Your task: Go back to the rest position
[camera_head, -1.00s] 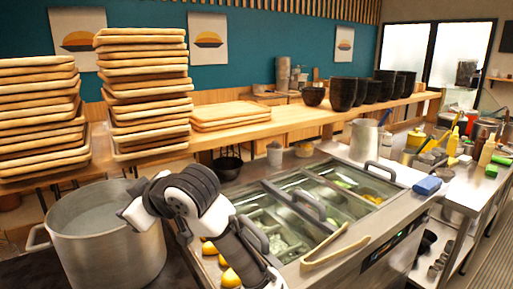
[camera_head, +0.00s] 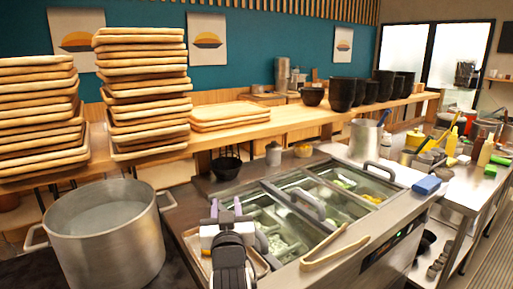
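My gripper (camera_head: 226,207) is at the lower middle of the head view, pointing away from the camera. Its two purple-grey fingertips stand apart with nothing visible between them. It is over the left end of the steel topping counter, in front of a small tray (camera_head: 262,268) that my arm partly hides. The large steel pot (camera_head: 110,240) stands to its left, apart from it.
The topping counter has glass lids (camera_head: 290,212) over compartments, and wooden tongs (camera_head: 335,254) lie on its front edge. Stacked wooden trays (camera_head: 145,90) and black bowls (camera_head: 343,93) stand on the shelf behind. A blue sponge (camera_head: 427,185) lies at the right.

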